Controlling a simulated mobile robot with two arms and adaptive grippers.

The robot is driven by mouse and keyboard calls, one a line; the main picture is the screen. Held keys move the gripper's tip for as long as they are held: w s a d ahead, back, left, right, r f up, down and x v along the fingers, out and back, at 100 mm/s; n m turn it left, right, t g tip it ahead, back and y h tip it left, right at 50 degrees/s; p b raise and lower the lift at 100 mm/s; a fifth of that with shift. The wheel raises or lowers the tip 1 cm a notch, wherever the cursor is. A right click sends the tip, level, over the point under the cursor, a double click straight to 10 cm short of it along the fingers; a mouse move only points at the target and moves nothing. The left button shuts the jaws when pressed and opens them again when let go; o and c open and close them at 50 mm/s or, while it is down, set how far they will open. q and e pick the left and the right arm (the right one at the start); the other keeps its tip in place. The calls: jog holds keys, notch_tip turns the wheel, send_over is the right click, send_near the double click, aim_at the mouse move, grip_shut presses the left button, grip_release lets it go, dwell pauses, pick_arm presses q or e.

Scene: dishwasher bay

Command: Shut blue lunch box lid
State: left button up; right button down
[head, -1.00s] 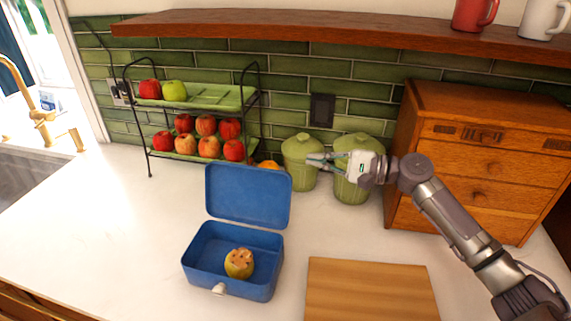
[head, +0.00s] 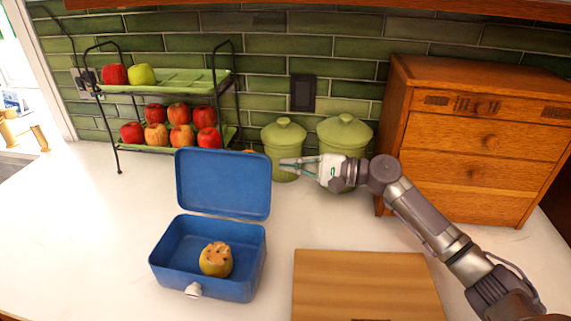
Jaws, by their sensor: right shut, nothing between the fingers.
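The blue lunch box (head: 245,284) stands on the white counter with its lid (head: 223,184) raised upright at the back. A yellowish bitten-looking fruit (head: 215,262) lies inside the box, and a pale latch (head: 194,290) is on its front. My right gripper (head: 283,166) is shut and empty. It points left in front of the green canisters, just right of the lid's upper right corner, and appears apart from the lid. My left gripper is not in view.
A two-tier rack (head: 190,88) of apples stands behind the box. Two green canisters (head: 284,138) stand behind my right gripper. A wooden drawer cabinet (head: 480,135) is at the right, and a cutting board (head: 365,285) lies right of the box. The counter left of the box is clear.

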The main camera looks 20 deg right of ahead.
aim_at(259, 161)
jog(key=p+x, duration=0.2)
jog(key=x, duration=0.4)
jog(key=shift+w+r, duration=0.1)
jog(key=shift+r, duration=0.1)
jog(key=shift+x, duration=0.8)
jog(key=shift+f, duration=0.2)
